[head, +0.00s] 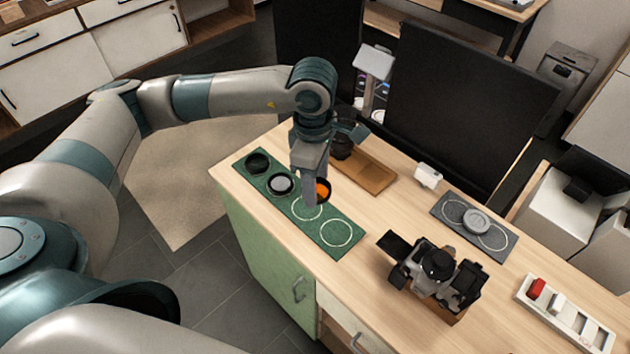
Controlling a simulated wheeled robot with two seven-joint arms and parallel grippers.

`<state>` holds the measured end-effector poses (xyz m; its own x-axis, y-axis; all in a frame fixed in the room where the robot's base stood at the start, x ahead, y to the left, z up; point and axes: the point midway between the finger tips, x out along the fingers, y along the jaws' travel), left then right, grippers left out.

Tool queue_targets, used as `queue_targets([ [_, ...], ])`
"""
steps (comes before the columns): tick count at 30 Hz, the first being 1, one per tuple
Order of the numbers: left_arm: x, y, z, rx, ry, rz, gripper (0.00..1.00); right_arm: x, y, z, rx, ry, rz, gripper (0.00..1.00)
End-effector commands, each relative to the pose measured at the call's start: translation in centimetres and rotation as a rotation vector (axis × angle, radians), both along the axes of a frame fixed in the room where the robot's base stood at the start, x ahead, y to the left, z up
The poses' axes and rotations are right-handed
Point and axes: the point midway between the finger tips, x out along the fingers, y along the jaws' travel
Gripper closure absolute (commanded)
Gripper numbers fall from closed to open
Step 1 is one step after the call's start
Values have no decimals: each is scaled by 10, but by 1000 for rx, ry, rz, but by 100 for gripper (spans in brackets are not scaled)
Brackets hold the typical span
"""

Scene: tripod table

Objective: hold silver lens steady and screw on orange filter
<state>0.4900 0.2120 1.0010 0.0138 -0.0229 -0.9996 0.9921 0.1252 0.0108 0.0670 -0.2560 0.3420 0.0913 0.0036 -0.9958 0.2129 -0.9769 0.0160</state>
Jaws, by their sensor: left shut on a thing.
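The orange filter (323,188), a dark ring with an orange face, shows just right of my left gripper's fingers. My left gripper (312,190) points down over the green mat (318,223) and is shut on the filter's edge, partly hiding it. A round silver-grey piece (476,222), which looks like the silver lens seen from above, sits on the grey mat (451,214) at the right, well apart from the left gripper. My right gripper is not in view.
A black filter (258,162) and a grey filter (281,185) lie on the green mat; its two nearer circles are bare. A dark lens (342,147) stands by a wooden tray (375,176). A camera (436,266) stands at the front. A white tray (561,317) is at right.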

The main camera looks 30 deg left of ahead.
Motion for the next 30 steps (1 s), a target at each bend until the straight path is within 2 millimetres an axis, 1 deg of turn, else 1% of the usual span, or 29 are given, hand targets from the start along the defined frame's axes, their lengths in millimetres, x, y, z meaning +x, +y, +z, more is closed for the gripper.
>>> queue_targets([
  [1,-1,-1,1,2,-4,-93,75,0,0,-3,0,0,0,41],
  [6,-7,-4,6,9,-9,-426,75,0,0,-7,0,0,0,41],
  [18,-22,-7,15,24,-13,-1202,75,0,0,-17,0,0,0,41],
  [21,-26,-8,17,27,-14,-1374,75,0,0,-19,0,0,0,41],
  [25,-30,-8,19,28,-11,-1548,75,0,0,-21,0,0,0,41],
  [30,-32,-8,21,28,-9,-1671,75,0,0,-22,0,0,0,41],
])
